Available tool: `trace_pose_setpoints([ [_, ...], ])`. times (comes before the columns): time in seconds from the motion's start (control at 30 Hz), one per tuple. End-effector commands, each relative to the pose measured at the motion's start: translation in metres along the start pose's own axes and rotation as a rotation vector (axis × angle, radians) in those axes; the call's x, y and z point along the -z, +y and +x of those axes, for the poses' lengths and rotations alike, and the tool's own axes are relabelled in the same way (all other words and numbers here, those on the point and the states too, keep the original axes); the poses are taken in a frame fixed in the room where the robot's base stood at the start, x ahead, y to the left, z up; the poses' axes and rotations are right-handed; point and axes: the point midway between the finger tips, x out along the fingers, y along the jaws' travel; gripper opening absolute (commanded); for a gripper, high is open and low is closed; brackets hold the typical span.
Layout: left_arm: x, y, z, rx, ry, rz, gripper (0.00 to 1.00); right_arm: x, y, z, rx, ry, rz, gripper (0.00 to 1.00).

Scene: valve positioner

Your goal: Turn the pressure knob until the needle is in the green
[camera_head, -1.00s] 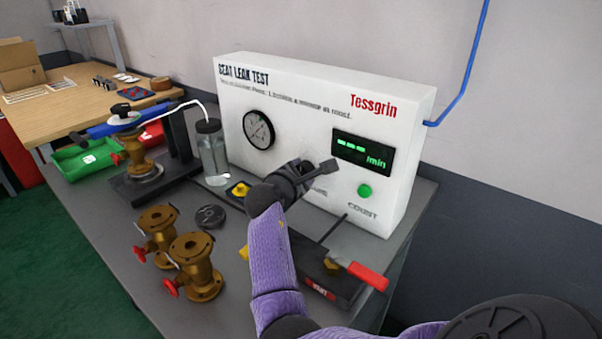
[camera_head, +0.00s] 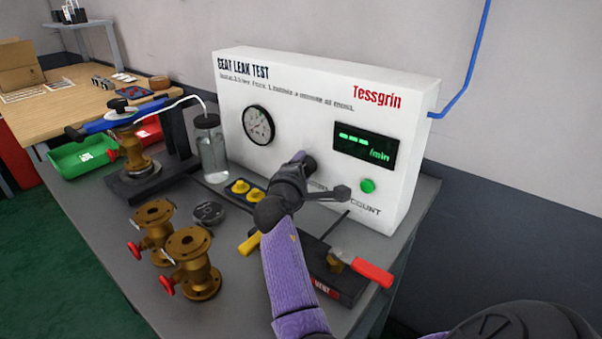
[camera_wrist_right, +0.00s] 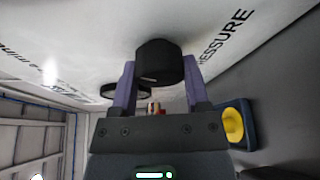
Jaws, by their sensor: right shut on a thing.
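The white test panel (camera_head: 300,80) stands at the back of the bench with a round pressure gauge (camera_head: 258,126) on its left part. The needle is too small to read against any green band. My right gripper (camera_wrist_right: 157,85) is shut on the black pressure knob (camera_wrist_right: 158,62), one finger on each side of it, beside the printed word PRESSURE. In the head view my right gripper (camera_head: 305,162) is against the panel below and right of the gauge, and it hides the knob. My left gripper is not in view.
A green button (camera_head: 368,186) and a display (camera_head: 364,147) are right of my gripper. Brass valves (camera_head: 191,262) stand at the bench front. A glass bottle (camera_head: 210,148) stands left of the gauge.

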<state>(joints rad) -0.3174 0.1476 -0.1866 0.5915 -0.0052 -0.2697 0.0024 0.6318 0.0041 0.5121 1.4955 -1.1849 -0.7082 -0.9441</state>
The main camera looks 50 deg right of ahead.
Motion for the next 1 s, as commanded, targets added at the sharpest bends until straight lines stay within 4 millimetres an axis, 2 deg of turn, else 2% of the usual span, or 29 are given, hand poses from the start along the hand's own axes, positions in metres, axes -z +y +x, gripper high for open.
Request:
trace_pose_setpoints([
  [0.2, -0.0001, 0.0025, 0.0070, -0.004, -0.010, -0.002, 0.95, 0.0004, -0.0024, 0.0001, -0.021, 0.000, 0.055, 0.01],
  [0.7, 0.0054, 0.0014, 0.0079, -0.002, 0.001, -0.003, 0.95, 0.0000, -0.0014, 0.0000, -0.027, -0.001, 0.073, 0.01],
  [0.73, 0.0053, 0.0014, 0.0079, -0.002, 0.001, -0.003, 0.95, 0.0000, -0.0014, -0.0001, -0.027, -0.001, 0.073, 0.64],
  [0.87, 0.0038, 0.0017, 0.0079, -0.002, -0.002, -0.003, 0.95, 0.0000, -0.0011, 0.0000, -0.028, -0.001, 0.073, 0.91],
  [0.9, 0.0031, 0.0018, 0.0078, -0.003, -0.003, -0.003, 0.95, 0.0000, -0.0010, 0.0000, -0.028, -0.001, 0.073, 0.95],
  [1.0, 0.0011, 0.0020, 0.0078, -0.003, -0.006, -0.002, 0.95, 0.0000, -0.0007, 0.0000, -0.028, -0.001, 0.073, 0.95],
])
